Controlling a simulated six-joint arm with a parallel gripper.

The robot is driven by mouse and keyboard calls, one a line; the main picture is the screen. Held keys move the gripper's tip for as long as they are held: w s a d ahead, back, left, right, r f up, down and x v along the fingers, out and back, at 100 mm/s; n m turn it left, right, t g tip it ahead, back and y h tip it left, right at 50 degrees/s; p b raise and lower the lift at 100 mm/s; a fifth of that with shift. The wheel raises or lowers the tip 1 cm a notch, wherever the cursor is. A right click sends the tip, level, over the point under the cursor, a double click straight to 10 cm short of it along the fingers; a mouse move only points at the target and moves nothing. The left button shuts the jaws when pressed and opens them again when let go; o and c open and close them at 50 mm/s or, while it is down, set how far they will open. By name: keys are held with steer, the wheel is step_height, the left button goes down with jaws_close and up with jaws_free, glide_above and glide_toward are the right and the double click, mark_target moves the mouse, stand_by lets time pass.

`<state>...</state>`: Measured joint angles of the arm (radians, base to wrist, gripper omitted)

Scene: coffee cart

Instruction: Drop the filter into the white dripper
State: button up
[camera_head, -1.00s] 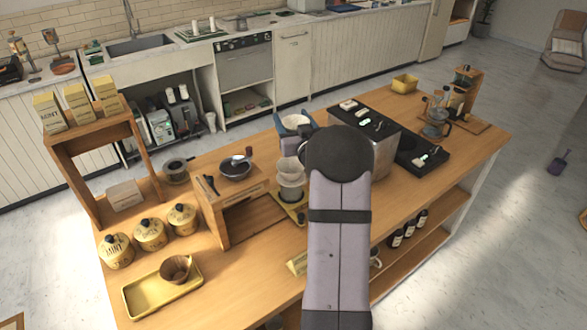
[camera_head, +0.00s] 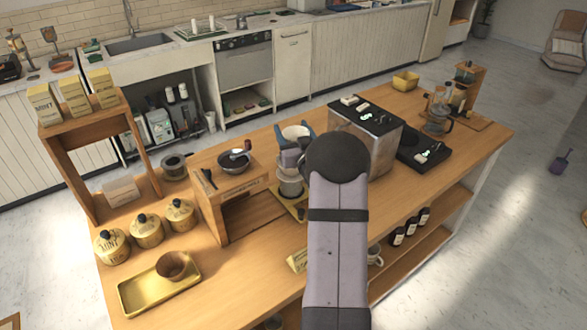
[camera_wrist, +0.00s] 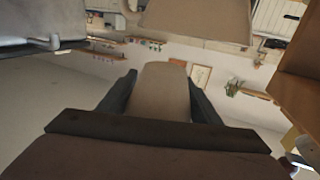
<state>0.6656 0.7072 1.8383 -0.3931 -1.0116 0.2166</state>
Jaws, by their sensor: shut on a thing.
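My gripper (camera_wrist: 160,100) is shut on the pale beige filter (camera_wrist: 160,92), which sits between its two dark fingers in the wrist view. The white dripper (camera_head: 291,187) stands below the gripper, over a yellow base (camera_head: 297,211), partly hidden by my arm. A beige shape (camera_wrist: 195,20) at the top of the wrist view may be the dripper; I cannot tell whether the filter touches it.
A wooden stand (camera_head: 237,188) with a dark bowl (camera_head: 234,161) is left of the dripper. Yellow canisters (camera_head: 147,230) and a yellow tray (camera_head: 160,291) are farther left.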

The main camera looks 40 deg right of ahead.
steer(key=o, duration=1.1)
steer(key=shift+s, duration=0.1)
steer(key=b+v, duration=0.3)
steer(key=v, duration=0.3)
steer(key=shift+s+a, duration=0.15)
steer(key=shift+s, duration=0.2)
steer(key=shift+s+a, duration=0.1)
steer(key=shift+s, duration=0.05)
